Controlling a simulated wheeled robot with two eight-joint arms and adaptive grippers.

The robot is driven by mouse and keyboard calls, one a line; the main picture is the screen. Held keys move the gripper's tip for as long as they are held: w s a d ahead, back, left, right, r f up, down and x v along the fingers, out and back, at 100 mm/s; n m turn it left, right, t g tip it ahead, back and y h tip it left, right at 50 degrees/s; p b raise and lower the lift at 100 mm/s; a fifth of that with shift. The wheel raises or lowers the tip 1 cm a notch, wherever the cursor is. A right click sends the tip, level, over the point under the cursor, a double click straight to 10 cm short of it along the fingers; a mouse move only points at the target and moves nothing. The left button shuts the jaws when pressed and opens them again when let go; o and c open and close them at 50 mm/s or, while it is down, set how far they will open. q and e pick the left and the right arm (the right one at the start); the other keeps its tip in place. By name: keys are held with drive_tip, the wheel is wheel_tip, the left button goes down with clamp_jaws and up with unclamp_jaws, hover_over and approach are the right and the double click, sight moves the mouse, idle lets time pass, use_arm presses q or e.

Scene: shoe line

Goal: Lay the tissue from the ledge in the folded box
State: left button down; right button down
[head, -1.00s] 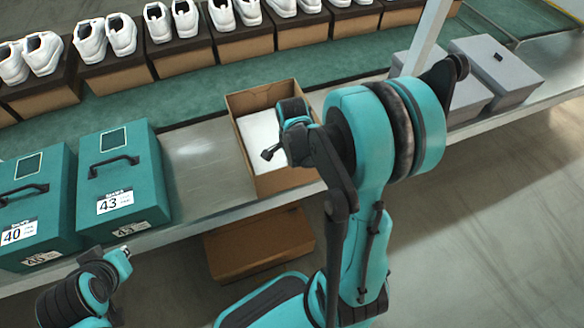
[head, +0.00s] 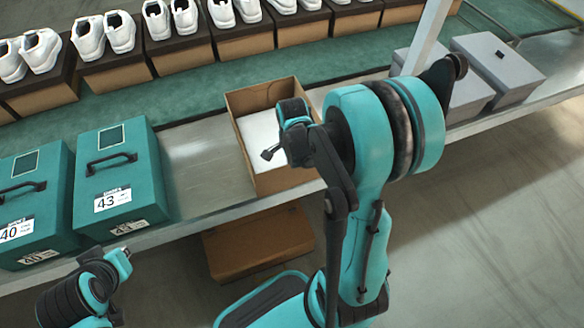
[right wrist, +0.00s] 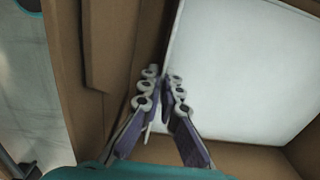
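The folded box (head: 286,180) is an open brown carton on the metal ledge, in the middle of the head view. The white tissue (head: 258,134) lies flat inside it; in the right wrist view the tissue (right wrist: 245,70) covers much of the box floor. My right gripper (right wrist: 163,88) is down in the box at the tissue's left edge. Its fingertips are close together with a narrow gap; whether they pinch the tissue is unclear.
Two teal shoe boxes (head: 113,180) stand at the left of the ledge (head: 195,165). Grey boxes (head: 497,68) stand at the right, beside a pale post (head: 428,35). White shoes on brown boxes line the back. Another brown box (head: 258,245) sits below the ledge. Bare ledge lies left of the carton.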

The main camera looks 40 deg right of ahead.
use_arm(q)
drive_tip(key=shift+f, duration=0.3)
use_arm(e)
drive_tip(key=shift+f, duration=0.3)
drive_tip(key=c, duration=1.6)
unclamp_jaws()
drive_tip(key=shift+c, duration=0.2)
use_arm(q)
drive_tip(key=shift+r, duration=0.1)
use_arm(e)
drive_tip(key=shift+r, duration=0.1)
